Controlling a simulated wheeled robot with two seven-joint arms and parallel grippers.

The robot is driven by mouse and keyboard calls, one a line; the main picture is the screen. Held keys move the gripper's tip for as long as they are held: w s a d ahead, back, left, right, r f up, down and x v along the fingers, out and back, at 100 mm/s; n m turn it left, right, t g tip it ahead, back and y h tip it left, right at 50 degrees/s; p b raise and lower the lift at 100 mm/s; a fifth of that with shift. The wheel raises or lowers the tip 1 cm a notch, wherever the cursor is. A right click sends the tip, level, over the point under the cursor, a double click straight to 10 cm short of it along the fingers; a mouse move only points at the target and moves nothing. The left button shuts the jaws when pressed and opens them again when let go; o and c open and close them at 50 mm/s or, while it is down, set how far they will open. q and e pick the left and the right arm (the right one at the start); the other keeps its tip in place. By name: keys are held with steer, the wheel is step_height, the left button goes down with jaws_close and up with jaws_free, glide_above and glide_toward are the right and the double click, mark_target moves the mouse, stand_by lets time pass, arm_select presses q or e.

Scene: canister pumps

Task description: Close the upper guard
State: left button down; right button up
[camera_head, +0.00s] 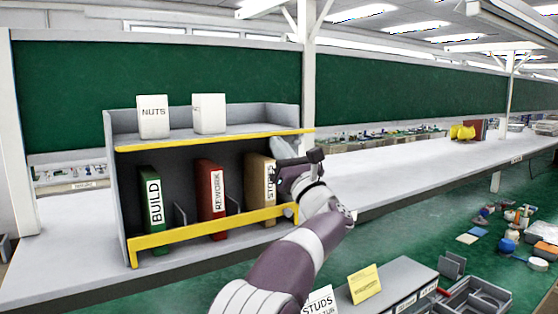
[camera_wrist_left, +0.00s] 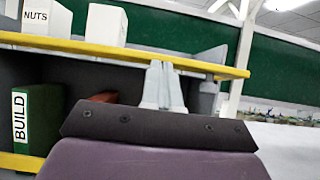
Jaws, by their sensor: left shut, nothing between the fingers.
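The upper guard (camera_head: 200,143) is a yellow bar along the front edge of the grey shelf unit's upper board. It lies low, at about board height, below the white boxes. It also crosses the left wrist view (camera_wrist_left: 120,52). My left gripper (camera_head: 284,150) is at the right end of the shelf unit, close to the guard's right end. Its fingers are shut and empty, and in the left wrist view the fingertips (camera_wrist_left: 160,66) overlap the yellow bar. I cannot tell whether they touch it. My right gripper is not in view.
A lower yellow guard (camera_head: 190,234) stands across the green (camera_head: 153,208), red (camera_head: 211,200) and tan (camera_head: 261,177) binders. A NUTS box (camera_head: 153,117) and another white box (camera_head: 209,114) stand on the upper board.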

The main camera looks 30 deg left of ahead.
arm_select(q)
steer(key=a+r+g+h+p, duration=0.1)
steer(key=r+h+p, duration=0.1)
steer(key=p, duration=0.4)
steer(key=w+a+r+g+h+p, duration=0.1)
steer(key=r+g+h+p, duration=0.1)
steer(key=r+p, duration=0.2)
steer(key=w+a+r+g+h+p, duration=0.1)
steer(key=r+h+p, duration=0.2)
steer(key=p, duration=0.6)
steer(key=shift+a+r+g+p, duration=0.2)
steer(key=shift+r+g+p, duration=0.1)
steer(key=shift+w+a+r+p, duration=0.3)
steer(key=shift+w+a+p, duration=0.05)
steer(key=shift+a+p, duration=0.3)
steer(key=shift+w+a, duration=0.1)
